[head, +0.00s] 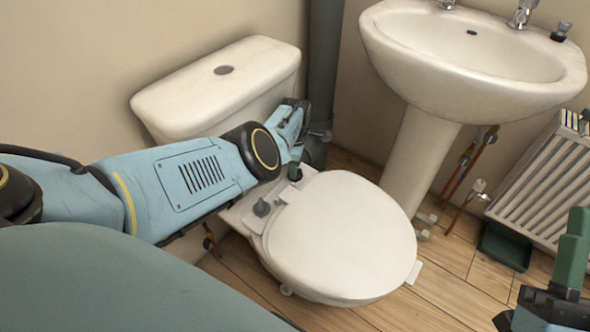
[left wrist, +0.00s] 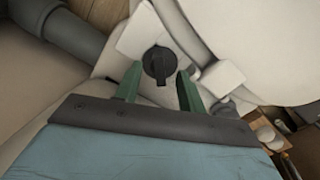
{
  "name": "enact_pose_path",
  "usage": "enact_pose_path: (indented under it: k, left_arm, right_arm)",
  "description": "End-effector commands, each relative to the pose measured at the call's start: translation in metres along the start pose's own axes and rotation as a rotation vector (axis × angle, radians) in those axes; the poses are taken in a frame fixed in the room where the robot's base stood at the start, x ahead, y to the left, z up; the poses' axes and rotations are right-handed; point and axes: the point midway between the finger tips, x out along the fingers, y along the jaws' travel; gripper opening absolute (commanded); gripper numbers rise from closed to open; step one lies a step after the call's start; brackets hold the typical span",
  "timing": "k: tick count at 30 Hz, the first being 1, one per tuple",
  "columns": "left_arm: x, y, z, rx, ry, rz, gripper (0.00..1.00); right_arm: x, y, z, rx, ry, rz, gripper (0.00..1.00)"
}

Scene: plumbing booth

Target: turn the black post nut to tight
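The black post nut (left wrist: 158,66) sits on a white hinge plate at the back of the toilet seat. In the left wrist view it lies between the two green fingers of my left gripper (left wrist: 158,86), with a gap on each side. The gripper is open, and its fingers point down toward the plate. In the head view my left gripper (head: 295,172) is over the far hinge, and its arm hides the nut there. My right gripper (head: 573,250) is at the lower right edge, away from the toilet; its finger gap is unclear.
A second, greyish post nut (head: 262,208) stands on the near hinge. The closed toilet lid (head: 345,235) is in front, and the cistern (head: 220,90) behind. A grey pipe (head: 323,70) rises by the wall. A basin (head: 475,60) and radiator (head: 545,180) stand at right.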

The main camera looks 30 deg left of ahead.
Motion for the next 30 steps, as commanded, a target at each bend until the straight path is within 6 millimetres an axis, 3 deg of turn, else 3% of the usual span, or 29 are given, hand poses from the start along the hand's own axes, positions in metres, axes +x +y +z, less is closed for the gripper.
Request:
enact_pose_path:
  k: [15,24,30]
  left_arm:
    - [0.0073,0.0000,0.0002,0.000,-0.001,0.000,0.40]
    - [0.0075,-0.0002,0.0003,0.000,-0.001,0.000,0.02]
    - [0.0078,-0.0005,0.0004,0.001,-0.001,-0.001,0.00]
  right_arm:
    - [-0.0027,-0.0004,-0.0090,0.000,0.087,-0.002,0.38]
    - [-0.0028,-0.0004,-0.0088,0.000,0.086,-0.002,0.38]
    - [-0.0028,-0.0004,-0.0088,0.000,0.086,-0.002,0.38]
